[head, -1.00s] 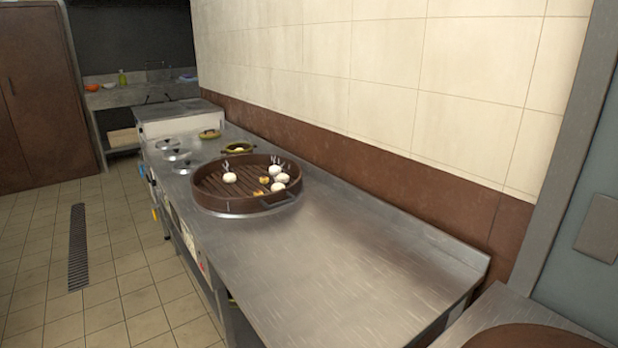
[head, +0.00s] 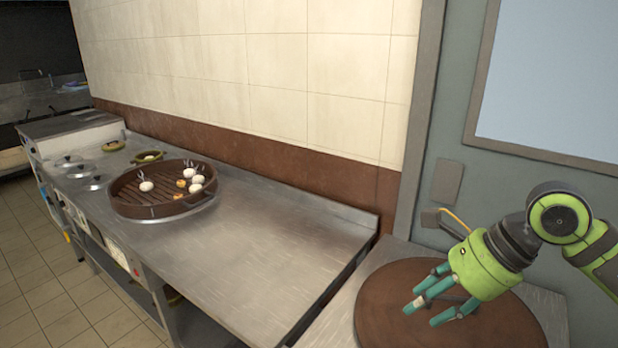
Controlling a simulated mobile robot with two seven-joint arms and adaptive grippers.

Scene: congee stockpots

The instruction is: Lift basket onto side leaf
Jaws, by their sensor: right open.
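A round brown slatted basket (head: 124,196) stands on the steel counter at the left, holding several white and a few yellowish round items. My right gripper (head: 437,304) is open and empty at the lower right, its fingers pointing down and left just over a round brown board (head: 385,292). I cannot tell whether the fingers touch the board. The gripper is well apart from the basket. The board lies on a separate steel surface (head: 352,307) at the right end of the counter; I cannot tell whether this is the side leaf. My left gripper is out of view.
The steel counter (head: 270,245) is bare between the basket and its right end. Lidded pots (head: 68,160) and small dishes (head: 148,156) stand beyond the basket. A tiled wall (head: 240,55) backs the counter. A gap separates counter and right surface.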

